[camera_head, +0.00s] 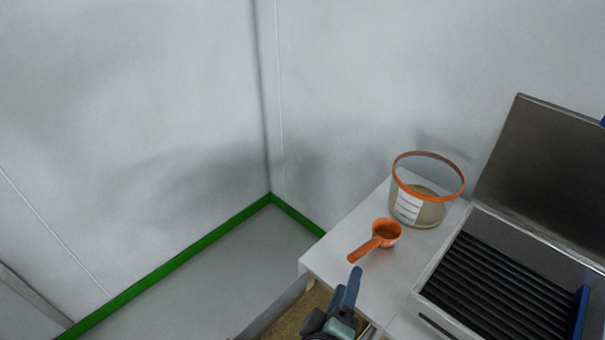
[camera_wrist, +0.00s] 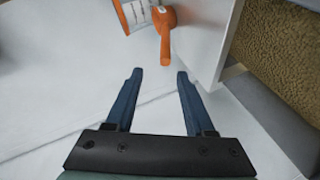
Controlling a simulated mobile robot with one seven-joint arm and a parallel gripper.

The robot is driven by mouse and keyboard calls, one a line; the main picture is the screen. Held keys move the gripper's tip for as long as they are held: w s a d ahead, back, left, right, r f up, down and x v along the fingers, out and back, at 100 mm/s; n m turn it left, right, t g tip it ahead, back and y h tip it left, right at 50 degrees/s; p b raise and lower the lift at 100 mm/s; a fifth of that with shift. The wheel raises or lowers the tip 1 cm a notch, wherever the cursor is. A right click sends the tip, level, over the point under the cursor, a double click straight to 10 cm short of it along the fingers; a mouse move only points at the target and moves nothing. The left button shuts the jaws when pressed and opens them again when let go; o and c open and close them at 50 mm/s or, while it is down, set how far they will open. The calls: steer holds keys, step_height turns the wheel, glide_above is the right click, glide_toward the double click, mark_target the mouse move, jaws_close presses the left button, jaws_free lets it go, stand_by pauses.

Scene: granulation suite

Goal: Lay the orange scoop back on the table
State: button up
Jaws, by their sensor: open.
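The orange scoop (camera_head: 386,233) lies on the white table (camera_head: 395,285), its cup toward the container and its handle pointing to the front left. The fingertips are apart from the scoop handle. In the head view my gripper (camera_head: 354,278) shows at the bottom, in front of the scoop, and only partly.
A clear container with an orange rim (camera_head: 428,197) and tan contents stands behind the scoop. To the right is an open metal unit (camera_head: 490,285) with black ribs and a raised lid (camera_head: 548,170). Walls (camera_head: 345,90) close in behind the table. Bare floor (camera_head: 235,270) lies left.

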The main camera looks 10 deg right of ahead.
steer(key=w+a+r+m+t+y, duration=0.1)
steer(key=w+a+r+m+t, duration=0.1)
steer(key=r, duration=0.7)
steer(key=w+a+r+m+t, duration=0.1)
steer(key=w+r+t, duration=0.2)
steer(key=r, duration=0.6)
steer(key=w+a+r+m+t+y, duration=0.1)
steer(key=w+a+r+m+t, duration=0.1)
steer(key=r, duration=0.7)
steer(key=s+a+r+m+t+y, duration=0.1)
steer(key=s+a+r+t, duration=0.1)
steer(key=r, duration=0.7)
steer(key=s+a+r+m+t+y, duration=0.1)
steer(key=s+a+r+t+y, duration=0.1)
steer(key=s+r, duration=0.3)
steer(key=s+a+r+m+t+y, duration=0.1)
steer(key=s+a+r+t+y, duration=0.1)
steer(key=r, duration=1)
steer(key=shift+s+a+r+t, duration=0.35)
steer(key=shift+s+a+t, duration=0.15)
steer(key=shift+s+t, duration=0.6)
